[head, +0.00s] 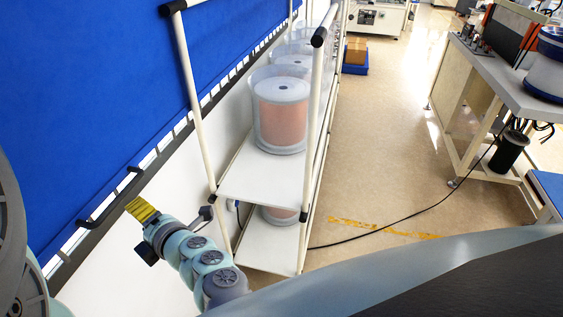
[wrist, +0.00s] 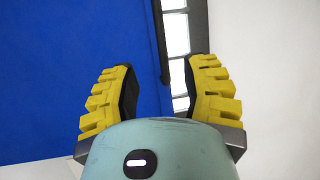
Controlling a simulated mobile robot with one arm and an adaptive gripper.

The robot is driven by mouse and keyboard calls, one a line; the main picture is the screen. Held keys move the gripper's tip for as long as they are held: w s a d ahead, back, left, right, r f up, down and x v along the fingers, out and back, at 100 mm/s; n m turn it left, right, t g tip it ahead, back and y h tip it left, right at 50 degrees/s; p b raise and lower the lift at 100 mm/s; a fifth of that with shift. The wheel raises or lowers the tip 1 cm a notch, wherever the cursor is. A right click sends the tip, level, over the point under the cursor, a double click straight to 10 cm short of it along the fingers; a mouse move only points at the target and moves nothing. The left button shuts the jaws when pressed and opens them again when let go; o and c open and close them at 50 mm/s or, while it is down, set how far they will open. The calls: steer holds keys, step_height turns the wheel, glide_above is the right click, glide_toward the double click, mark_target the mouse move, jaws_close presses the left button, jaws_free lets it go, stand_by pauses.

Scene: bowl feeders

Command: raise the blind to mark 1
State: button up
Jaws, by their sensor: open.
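The blue blind (head: 100,90) hangs over the wall at the left in the head view. It also fills the left of the wrist view (wrist: 60,50). A dark handle (head: 98,212) sits along its lower edge. In the wrist view the dark handle (wrist: 161,45) appears in line with the gap between my fingertips, with no visible contact. My gripper (head: 141,209) has yellow ribbed fingers, spread and empty, below and right of the handle. Both fingers show in the wrist view (wrist: 160,72). I cannot make out mark 1.
A white shelf rack (head: 255,172) with clear drums (head: 281,115) stands close right of my gripper; its pale posts rise near the wall. A cable crosses the floor (head: 390,150), which is mostly open. A workbench (head: 500,85) stands at the right.

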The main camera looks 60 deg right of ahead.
mark_target(121, 198)
steer(key=w, duration=0.4)
steer(key=w+f, duration=0.1)
steer(key=w, duration=0.3)
steer(key=w+f, duration=0.1)
steer(key=w, duration=0.3)
steer(key=shift+w+d, duration=0.15)
steer(key=shift+d, duration=0.1)
steer(key=shift+w+f, duration=0.2)
steer(key=shift+o, duration=0.4)
jaws_close()
